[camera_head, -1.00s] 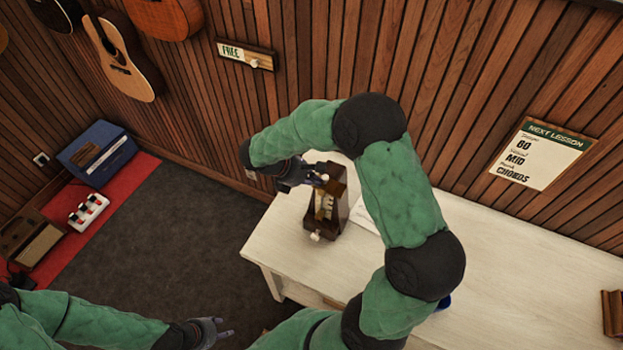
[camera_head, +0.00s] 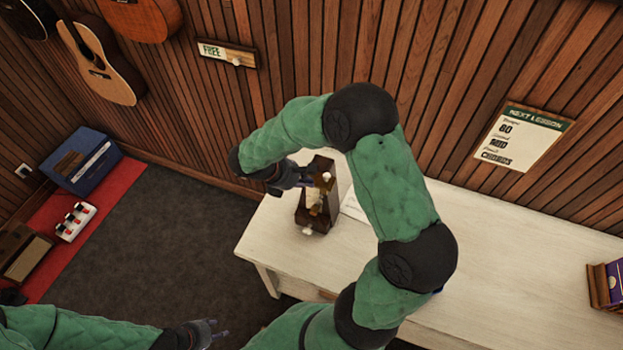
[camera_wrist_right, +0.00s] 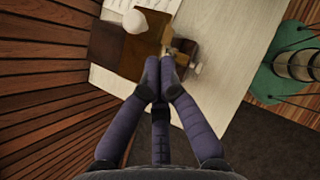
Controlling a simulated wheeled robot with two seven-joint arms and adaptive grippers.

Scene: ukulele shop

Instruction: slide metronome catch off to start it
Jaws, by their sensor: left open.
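The metronome (camera_head: 317,205) is a dark brown wooden case standing at the left end of the pale table. It has a pale knob near its top and a white knob low on its front. My right gripper (camera_head: 306,179) is at the upper left side of the metronome. In the right wrist view, its fingertips (camera_wrist_right: 160,76) are together at the case, close to a small brass-coloured piece (camera_wrist_right: 183,46). I cannot tell whether that piece is the catch, or whether the fingers touch it. My left gripper (camera_head: 216,331) is open and empty, low over the floor, away from the table.
The pale table (camera_head: 520,270) extends right, mostly clear, with a paper (camera_head: 352,206) beside the metronome. A purple box in a wooden holder (camera_head: 606,284) stands at the right end. The slatted wall behind carries a lesson board (camera_head: 520,137). My right arm arches over the table.

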